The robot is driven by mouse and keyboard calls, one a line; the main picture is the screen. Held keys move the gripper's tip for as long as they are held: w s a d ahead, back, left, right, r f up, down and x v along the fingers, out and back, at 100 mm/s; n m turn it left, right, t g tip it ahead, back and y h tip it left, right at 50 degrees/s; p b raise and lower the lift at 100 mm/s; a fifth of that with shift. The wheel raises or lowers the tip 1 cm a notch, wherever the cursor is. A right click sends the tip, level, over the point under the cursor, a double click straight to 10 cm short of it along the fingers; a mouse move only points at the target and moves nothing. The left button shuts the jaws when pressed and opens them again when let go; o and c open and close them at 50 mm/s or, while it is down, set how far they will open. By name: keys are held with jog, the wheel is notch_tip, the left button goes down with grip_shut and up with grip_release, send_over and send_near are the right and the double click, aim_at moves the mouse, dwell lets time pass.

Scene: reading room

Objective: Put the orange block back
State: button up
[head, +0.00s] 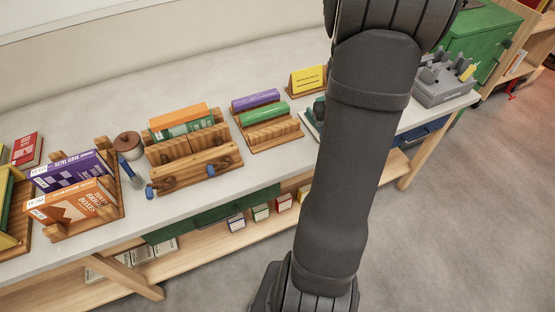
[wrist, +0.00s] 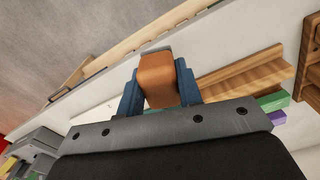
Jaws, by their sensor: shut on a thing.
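The orange block (wrist: 158,78) shows in the wrist view, held between the two blue fingers of my gripper (wrist: 159,84). One finger presses on each side of it, and it is clear of the fingers at its far end. In the head view my own arm covers most of the gripper and the block cannot be made out. A grey holder with upright posts (head: 440,88) stands at the right end of the table, with a yellow piece (head: 468,72) on it. Part of a grey object (wrist: 38,142) shows at the lower left of the wrist view.
A wooden rack (head: 272,135) holds a purple and a green piece. A yellow sign (head: 307,79) stands behind. A wooden stand (head: 195,165), book racks (head: 82,215) and a brown pot (head: 128,145) line the table leftward. A green cabinet (head: 485,35) stands at right.

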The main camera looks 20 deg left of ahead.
jog(key=s+a+r+n, duration=0.2)
jog(key=s+n, duration=0.1)
jog(key=s, duration=0.3)
send_over(279, 161)
notch_tip(279, 161, down, 7)
jog(key=shift+s, duration=0.1)
jog(key=shift+f, duration=2.05)
jog(key=shift+f, duration=0.1)
jog(key=o, duration=0.9)
jog(key=shift+o, duration=0.2)
